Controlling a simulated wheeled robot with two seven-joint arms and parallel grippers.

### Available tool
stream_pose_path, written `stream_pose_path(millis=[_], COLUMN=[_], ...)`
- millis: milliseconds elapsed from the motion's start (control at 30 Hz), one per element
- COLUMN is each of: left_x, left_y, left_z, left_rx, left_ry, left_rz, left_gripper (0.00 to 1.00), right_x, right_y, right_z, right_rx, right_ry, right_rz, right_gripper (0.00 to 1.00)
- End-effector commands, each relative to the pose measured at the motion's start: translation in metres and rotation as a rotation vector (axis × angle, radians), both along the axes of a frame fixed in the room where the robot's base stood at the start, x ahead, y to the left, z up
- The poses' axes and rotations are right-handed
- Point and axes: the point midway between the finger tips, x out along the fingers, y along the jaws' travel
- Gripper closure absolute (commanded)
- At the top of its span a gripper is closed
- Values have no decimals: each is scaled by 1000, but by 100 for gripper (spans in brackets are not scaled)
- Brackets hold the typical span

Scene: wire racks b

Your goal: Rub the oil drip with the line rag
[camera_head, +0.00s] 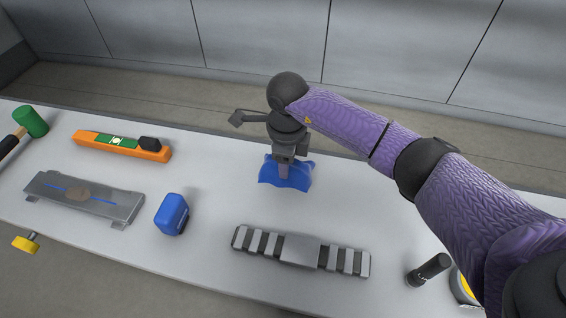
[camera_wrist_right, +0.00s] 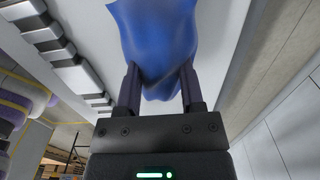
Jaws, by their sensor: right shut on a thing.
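The blue line rag (camera_head: 296,182) is on or just above the white table, right of the middle; I cannot tell whether it touches the top. My right gripper (camera_head: 284,168) points down and is shut on it. In the right wrist view the rag (camera_wrist_right: 158,45) hangs between the two fingers (camera_wrist_right: 160,85). The rag is well to the right of the drip. My left gripper is not in view.
An orange level (camera_head: 92,141) with a black lump on its end lies behind the plate. A blue block (camera_head: 172,214) stands right of the plate. A grey ribbed bar (camera_head: 300,250), a black cylinder (camera_head: 428,270) and a green mallet (camera_head: 31,121) are also on the table (camera_head: 225,190).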

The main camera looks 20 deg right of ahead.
Motion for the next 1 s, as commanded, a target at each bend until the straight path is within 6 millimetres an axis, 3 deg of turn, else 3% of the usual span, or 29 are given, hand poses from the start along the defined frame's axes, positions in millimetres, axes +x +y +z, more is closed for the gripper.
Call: stream_pose_path(millis=[400,1000], left_x=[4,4], left_y=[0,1], left_z=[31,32], left_rx=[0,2], left_ry=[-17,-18], left_rz=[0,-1], left_gripper=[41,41], right_x=[-4,-5], right_y=[-10,-11], right_z=[40,41], right_rx=[0,0], right_ry=[-4,0], right_rz=[-8,-9], right_gripper=[100,100])
